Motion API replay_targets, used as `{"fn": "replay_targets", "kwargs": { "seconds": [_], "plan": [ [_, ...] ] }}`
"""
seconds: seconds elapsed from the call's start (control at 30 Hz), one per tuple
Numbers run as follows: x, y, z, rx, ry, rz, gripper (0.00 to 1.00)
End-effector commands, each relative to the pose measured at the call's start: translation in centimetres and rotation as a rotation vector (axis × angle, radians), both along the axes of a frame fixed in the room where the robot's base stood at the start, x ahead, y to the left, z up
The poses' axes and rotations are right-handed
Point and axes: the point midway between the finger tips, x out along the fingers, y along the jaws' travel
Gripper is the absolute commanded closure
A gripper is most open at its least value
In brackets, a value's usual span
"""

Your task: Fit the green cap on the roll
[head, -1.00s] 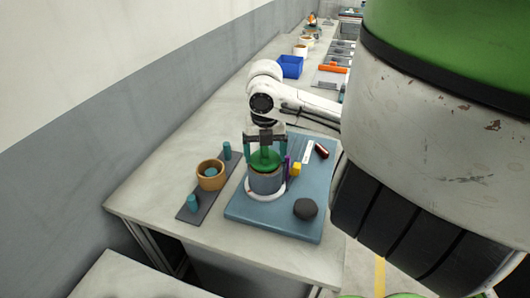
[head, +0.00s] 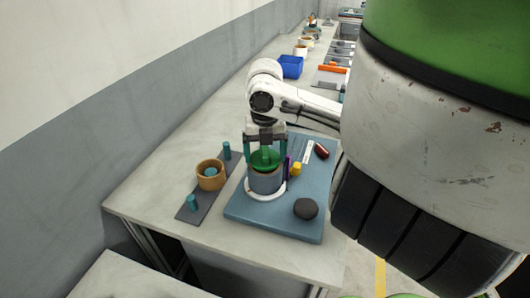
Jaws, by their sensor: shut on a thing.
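The green cap (head: 264,159) is at the top of the grey roll (head: 264,182), in the middle of the head view. The roll stands upright on a white round base (head: 264,195) on the blue mat (head: 248,216). My gripper (head: 265,154) points down from above and is shut on the cap, with a finger on each side. The cap appears slightly tilted over the roll's brown upper rim. Whether it is seated or just above the opening cannot be told from this view.
A dark round lump (head: 306,209), a yellow block (head: 296,169), a purple piece and a dark red cylinder (head: 321,151) lie on the mat. A blue bin (head: 290,66) stands farther back.

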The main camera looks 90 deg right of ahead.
Motion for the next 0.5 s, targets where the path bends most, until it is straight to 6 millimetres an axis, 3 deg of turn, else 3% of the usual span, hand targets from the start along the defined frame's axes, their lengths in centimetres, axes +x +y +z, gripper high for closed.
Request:
{"fn": "replay_targets", "kwargs": {
  "seconds": [0.5],
  "plan": [
    [0.00,0.00,-0.61,0.000,0.000,0.000,0.42]
  ]
}}
